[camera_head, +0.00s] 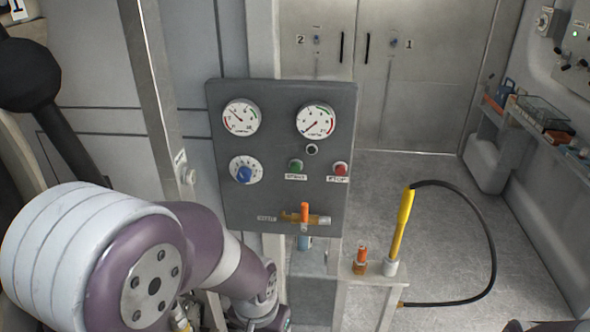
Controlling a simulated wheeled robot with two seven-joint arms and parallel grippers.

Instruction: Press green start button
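The green start button (295,166) sits on a grey control panel (270,205), above a label reading START. A red button (340,169) with a STOP label is to its right. My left arm comes in from the left and bends down at the lower left of the panel. Its wrist reaches the bottom edge of the picture, below and left of the start button, and the fingers do not show. My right gripper does not show.
A yellow-handled tool (402,225) with a black hose (492,240) stands right of the panel. Closed metal doors (425,90) are behind. The space before the start button is clear.

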